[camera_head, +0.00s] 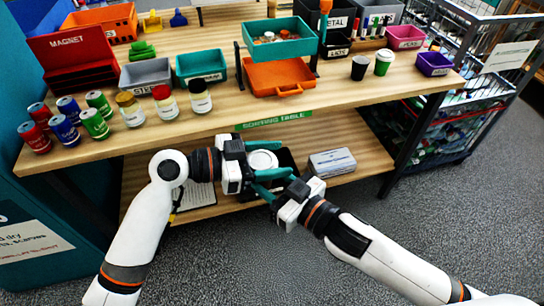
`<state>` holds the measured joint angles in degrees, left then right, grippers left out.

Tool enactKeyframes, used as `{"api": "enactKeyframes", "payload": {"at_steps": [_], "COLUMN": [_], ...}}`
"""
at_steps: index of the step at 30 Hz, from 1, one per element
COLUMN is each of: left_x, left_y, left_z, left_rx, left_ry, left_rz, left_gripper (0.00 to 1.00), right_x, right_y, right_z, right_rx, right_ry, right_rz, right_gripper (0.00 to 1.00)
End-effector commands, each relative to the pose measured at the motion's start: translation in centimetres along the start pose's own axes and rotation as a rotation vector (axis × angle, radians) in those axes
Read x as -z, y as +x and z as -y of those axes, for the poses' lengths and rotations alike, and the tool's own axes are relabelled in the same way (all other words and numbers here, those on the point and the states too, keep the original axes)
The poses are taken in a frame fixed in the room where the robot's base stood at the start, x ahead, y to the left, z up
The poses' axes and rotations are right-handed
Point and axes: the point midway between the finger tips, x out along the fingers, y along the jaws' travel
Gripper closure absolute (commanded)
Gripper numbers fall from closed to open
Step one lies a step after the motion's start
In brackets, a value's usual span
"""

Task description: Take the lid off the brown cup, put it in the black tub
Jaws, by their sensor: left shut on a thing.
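My left gripper (268,160) is shut on a round white lid (262,160), in front of the table and above the lower shelf.
A green cup (383,62) with a white lid stands beside the dark cup. An orange tray (279,76) and teal bin (201,66) are on the tabletop (330,110). Cans and jars line its left front. A pale box (332,162) lies on the lower shelf.

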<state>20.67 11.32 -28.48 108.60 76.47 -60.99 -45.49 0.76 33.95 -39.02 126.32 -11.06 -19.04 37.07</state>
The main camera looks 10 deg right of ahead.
Motion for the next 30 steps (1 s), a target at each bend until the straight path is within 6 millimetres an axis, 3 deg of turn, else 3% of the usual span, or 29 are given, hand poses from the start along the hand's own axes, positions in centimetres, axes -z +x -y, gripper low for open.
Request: {"api": "enactKeyframes", "payload": {"at_steps": [30], "left_x": [-2.5], "left_y": [-0.5], "left_z": [0.0], "left_rx": [0.0], "left_ry": [0.003], "left_rz": [0.001], "left_gripper": [0.7], "right_x": [0.0], "right_y": [0.0], "right_z": [0.0], "right_rx": [0.0], "right_ry": [0.0], "right_rz": [-0.001], "right_gripper": [0.93]}}
